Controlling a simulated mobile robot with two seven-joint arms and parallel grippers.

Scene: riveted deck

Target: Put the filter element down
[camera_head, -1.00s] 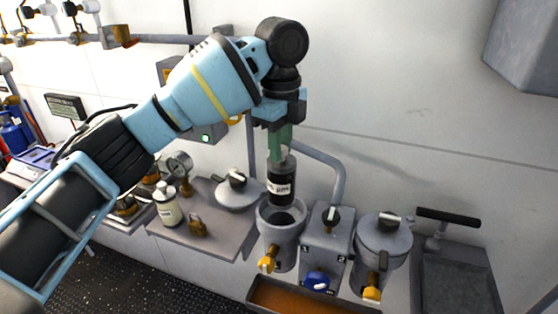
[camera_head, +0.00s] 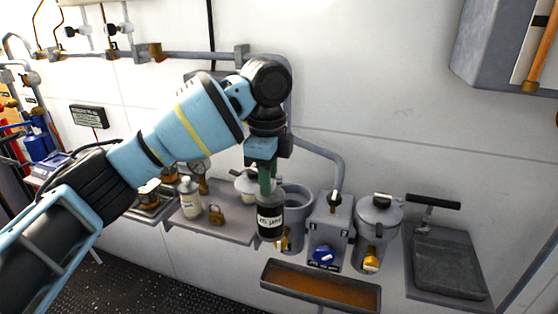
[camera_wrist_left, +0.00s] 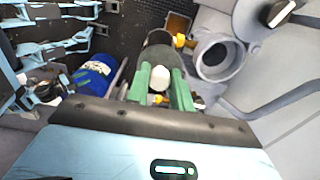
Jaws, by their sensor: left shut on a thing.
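The filter element (camera_head: 270,218) is a black cylinder with a white label. My left gripper (camera_head: 265,180) points down and its green fingers are shut on the top of it. It hangs upright in front of the open grey filter housing (camera_head: 299,200) and partly hides it in the head view. In the left wrist view the filter element (camera_wrist_left: 158,42) shows between the green fingers (camera_wrist_left: 160,85), beside the open housing (camera_wrist_left: 214,58), with a white knob on its top. My right gripper is not in view.
A shallow tray with a brown inside (camera_head: 262,275) sits below the housings. A white bottle (camera_head: 189,198) and a brass padlock (camera_head: 216,214) are on the left shelf.

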